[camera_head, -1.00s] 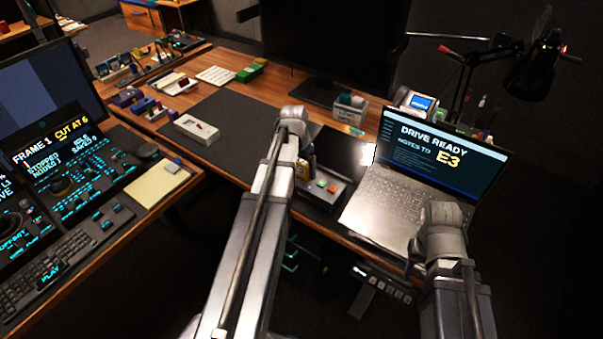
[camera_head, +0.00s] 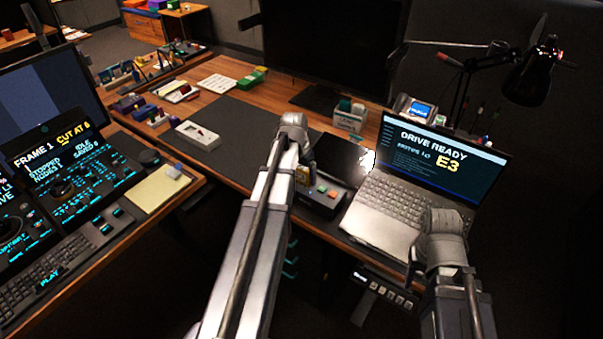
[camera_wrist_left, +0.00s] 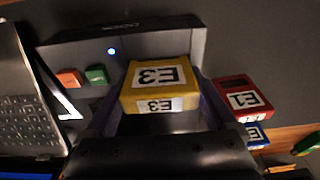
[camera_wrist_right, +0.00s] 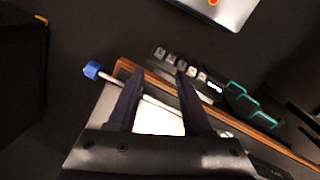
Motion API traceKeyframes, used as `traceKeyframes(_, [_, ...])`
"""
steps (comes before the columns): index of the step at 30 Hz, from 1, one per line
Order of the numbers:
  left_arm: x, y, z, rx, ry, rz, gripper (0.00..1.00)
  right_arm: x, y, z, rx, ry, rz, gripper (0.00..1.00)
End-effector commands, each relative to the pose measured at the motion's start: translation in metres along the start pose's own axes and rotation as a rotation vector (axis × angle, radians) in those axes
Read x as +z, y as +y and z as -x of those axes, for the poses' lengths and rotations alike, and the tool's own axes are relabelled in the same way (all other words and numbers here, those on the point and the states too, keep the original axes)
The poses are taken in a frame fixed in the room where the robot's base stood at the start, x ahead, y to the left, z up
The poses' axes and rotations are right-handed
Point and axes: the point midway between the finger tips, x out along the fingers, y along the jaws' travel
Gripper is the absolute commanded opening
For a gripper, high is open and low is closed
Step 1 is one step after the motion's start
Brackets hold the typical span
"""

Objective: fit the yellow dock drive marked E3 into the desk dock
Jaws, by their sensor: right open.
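The yellow drive marked E3 (camera_wrist_left: 158,83) is between the fingers of my left gripper (camera_wrist_left: 160,100), which appear closed on its sides. A bit of yellow also shows beside my left arm in the head view (camera_head: 303,174). The desk dock (camera_wrist_left: 170,42) is a dark grey unit with a lit blue light and red and green buttons. It lies just beyond the drive, and also shows in the head view (camera_head: 325,187). The drive hides part of the dock, so I cannot tell whether they touch. My right gripper (camera_wrist_right: 158,78) is open and empty, near the desk's front edge.
A red E1 drive (camera_wrist_left: 242,100) and a blue drive (camera_wrist_left: 255,134) lie beside my left gripper. The laptop (camera_head: 385,205) reading DRIVE READY, E3 stands right of the dock. A white box (camera_head: 196,135) is at left; the dark mat (camera_head: 235,125) has free room.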

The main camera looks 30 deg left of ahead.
Motion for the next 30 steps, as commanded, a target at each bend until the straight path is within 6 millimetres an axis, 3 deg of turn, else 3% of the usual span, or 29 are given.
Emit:
traceKeyframes(1, [0.013, 0.007, -0.006, 0.004, -0.035, -0.01, 1.0, 0.0, -0.001, -0.007, 0.0, 0.0, 0.0, 0.5])
traceKeyframes(8, [0.011, 0.007, 0.009, 0.004, -0.035, -0.013, 1.0, 0.0, 0.001, 0.008, 0.0, 0.0, 0.0, 0.5])
traceKeyframes(30, [0.002, 0.003, 0.119, 0.006, -0.027, -0.005, 1.0, 0.007, 0.011, 0.117, 0.0, 0.0, 0.0, 0.5])
